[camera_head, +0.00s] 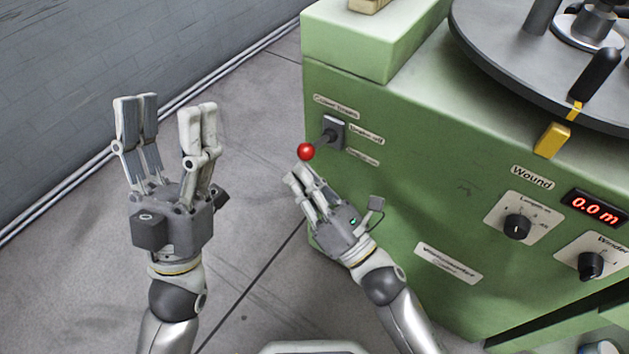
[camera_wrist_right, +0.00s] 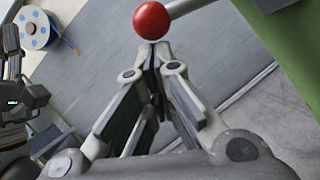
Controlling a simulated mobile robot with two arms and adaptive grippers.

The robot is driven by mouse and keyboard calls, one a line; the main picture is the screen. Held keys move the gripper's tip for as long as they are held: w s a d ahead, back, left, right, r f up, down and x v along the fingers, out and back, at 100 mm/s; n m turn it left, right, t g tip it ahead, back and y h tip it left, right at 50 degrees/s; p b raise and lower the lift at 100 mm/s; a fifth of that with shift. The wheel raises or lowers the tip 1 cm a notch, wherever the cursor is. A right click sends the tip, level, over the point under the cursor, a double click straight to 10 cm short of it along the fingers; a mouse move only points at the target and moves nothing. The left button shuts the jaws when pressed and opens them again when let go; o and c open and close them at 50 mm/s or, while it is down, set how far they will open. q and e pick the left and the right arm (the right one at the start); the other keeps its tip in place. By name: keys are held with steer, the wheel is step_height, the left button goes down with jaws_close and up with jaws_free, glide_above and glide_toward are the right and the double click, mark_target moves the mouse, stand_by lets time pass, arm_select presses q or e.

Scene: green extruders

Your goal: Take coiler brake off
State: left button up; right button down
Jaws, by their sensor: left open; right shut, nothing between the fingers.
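The coiler brake is a lever with a red ball knob (camera_head: 306,151) on a grey mount (camera_head: 333,132) at the left of the green machine's front, beside small labels. The lever points left and slightly down in the head view. My right gripper (camera_head: 299,174) is shut and empty, its fingertips just below the knob. In the right wrist view the red knob (camera_wrist_right: 151,20) sits right at the closed fingertips (camera_wrist_right: 152,47); I cannot tell whether they touch. My left gripper (camera_head: 165,105) is open and empty, pointing up over the floor at the left, away from the machine.
The green machine (camera_head: 410,200) fills the right side, with two black dials (camera_head: 517,226) (camera_head: 590,265) and a red "0.0 m" display (camera_head: 596,207). A dark round plate (camera_head: 500,60) with a black-handled yellow part (camera_head: 552,139) overhangs its top. The floor at the left is clear up to the grey wall.

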arm_select(q)
steer(key=w+f+g+y+p, duration=0.1)
steer(key=w+f+g, duration=0.2)
steer(key=w+f, duration=0.1)
steer(key=shift+w+d+g+y, duration=0.3)
steer(key=shift+w+d+g, duration=0.1)
steer(key=shift+w, duration=0.25)
arm_select(e)
steer(key=shift+r+m, duration=0.4)
steer(key=shift+m, duration=0.2)
